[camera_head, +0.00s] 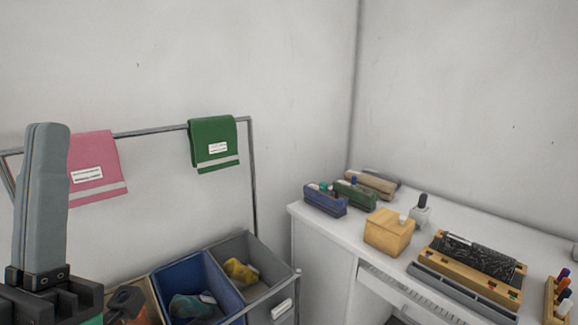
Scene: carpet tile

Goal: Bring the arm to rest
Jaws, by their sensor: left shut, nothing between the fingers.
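My left gripper (43,200) stands at the left edge of the head view, pointing up. Its grey fingers are pressed together with nothing between them. It is in front of the rack and covers part of the pink towel's left side. It appears to touch nothing. My right gripper is not in view.
A metal rail (158,130) holds a pink towel (97,160) and a green towel (214,143). Below are a blue bin (180,275) and a grey bin (236,248) with cloth items inside. A white desk (320,228) at right carries a wooden box (389,234), an eraser-like block (325,199) and pens (564,284).

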